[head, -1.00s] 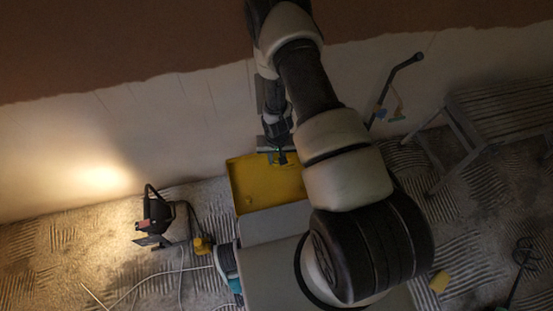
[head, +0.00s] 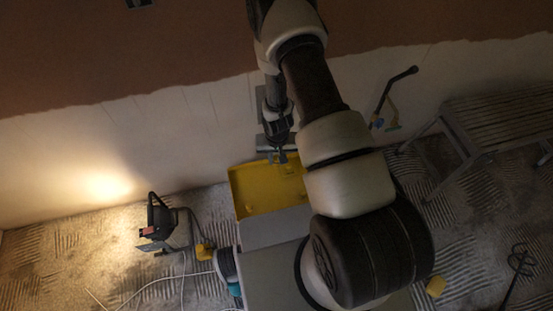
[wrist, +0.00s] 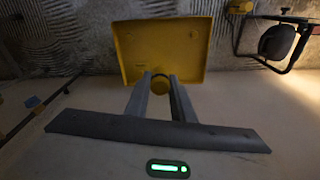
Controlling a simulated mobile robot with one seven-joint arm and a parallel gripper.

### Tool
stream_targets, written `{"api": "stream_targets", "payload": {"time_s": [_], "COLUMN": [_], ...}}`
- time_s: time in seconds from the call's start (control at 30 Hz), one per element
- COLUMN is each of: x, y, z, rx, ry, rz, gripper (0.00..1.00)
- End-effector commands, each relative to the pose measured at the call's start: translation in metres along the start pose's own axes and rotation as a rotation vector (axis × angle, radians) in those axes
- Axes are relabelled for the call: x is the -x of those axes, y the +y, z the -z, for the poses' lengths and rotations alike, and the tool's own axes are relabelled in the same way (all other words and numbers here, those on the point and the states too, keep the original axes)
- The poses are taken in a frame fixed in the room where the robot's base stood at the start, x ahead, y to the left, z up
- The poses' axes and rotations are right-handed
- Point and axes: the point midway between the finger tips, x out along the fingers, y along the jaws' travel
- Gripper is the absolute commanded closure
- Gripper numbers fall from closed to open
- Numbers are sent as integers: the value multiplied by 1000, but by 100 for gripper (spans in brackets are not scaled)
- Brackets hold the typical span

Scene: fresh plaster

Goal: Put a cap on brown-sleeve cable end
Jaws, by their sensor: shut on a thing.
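My gripper (wrist: 160,80) is shut on a small round yellow cap (wrist: 160,85), seen between the fingertips in the wrist view. In the head view my gripper (head: 279,158) is over the far edge of a yellow tray (head: 262,205); the cap cannot be made out there. The tray also shows in the wrist view (wrist: 130,40), beyond the fingertips. A dark box (head: 138,3) is cut off at the top of the head view, on the brown plaster; its contents are too small to tell. I cannot make out a brown-sleeve cable end in either view.
A lit work lamp (head: 160,225) stands on the floor at left, with pale cables near it. A slatted bench (head: 490,125) stands at right. The plastered wall (head: 90,60) rises behind the tray. A dark-handled tool (head: 390,92) leans at the wall.

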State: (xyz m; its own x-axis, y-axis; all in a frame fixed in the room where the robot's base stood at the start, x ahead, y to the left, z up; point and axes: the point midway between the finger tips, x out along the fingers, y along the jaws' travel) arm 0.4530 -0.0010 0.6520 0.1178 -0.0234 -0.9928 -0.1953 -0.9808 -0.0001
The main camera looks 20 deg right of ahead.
Motion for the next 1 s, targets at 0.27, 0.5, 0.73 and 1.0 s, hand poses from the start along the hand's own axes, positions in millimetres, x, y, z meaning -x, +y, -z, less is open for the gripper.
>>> {"api": "stream_targets", "payload": {"time_s": [0.27, 0.5, 0.73, 1.0], "x": [22, 39, 55, 73], "y": [0, 0, 0, 0], "z": [3, 5, 7, 9], "rx": [-1, 0, 0, 0], "ry": [0, 1, 1, 1], "rz": [0, 0, 0, 0], "gripper": [99, 99, 99, 99]}}
